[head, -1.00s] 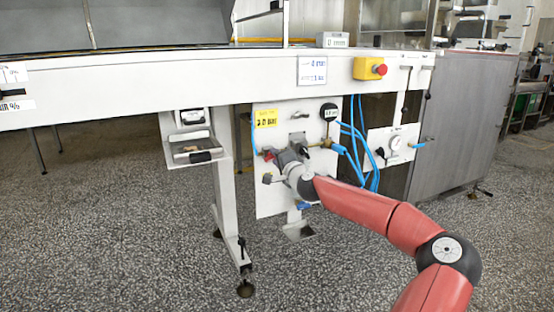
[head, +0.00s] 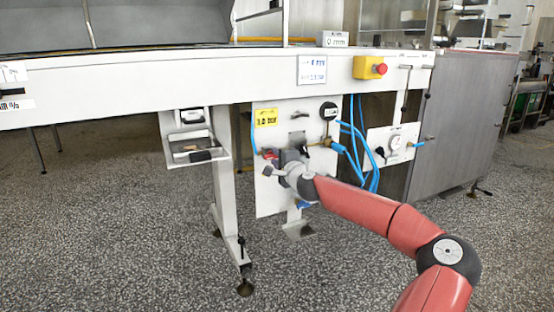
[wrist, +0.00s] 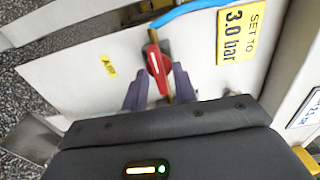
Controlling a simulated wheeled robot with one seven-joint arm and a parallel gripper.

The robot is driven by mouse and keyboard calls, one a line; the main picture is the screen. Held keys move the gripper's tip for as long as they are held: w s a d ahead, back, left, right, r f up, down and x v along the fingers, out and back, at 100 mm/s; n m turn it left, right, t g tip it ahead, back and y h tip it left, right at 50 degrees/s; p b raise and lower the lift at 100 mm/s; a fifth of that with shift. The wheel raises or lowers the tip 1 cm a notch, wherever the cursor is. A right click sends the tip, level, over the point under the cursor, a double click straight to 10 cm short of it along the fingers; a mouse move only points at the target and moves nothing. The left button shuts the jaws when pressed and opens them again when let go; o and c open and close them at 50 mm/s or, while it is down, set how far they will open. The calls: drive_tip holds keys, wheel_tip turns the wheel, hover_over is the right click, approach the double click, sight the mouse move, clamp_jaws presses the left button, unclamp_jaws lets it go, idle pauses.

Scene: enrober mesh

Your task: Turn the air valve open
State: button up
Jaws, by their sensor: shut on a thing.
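The air valve's red lever (wrist: 157,68) is between the two fingers of my gripper (wrist: 160,84) in the wrist view, and the gripper is shut on it. The lever runs up and down in that view with a slight tilt, roughly along the brass fitting (wrist: 170,88) behind it. A blue hose (wrist: 190,10) meets the fitting near the top. In the head view my gripper (head: 278,162) is at the left part of the white panel (head: 267,196). A little of the red lever shows there, and my wrist hides most of the valve.
A yellow "3.0 bar" label (head: 265,118) is above the valve. A round gauge (head: 328,111) and blue hoses (head: 361,150) are to the right. A yellow box with a red button (head: 370,68) is on the frame above. A machine leg (head: 230,190) stands close on the left.

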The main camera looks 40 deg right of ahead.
drive_tip(key=o, duration=0.6)
drive_tip(key=shift+f, duration=0.1)
drive_tip(key=v, duration=0.7)
drive_tip(key=shift+s, duration=0.4)
drive_tip(key=shift+a, duration=0.15)
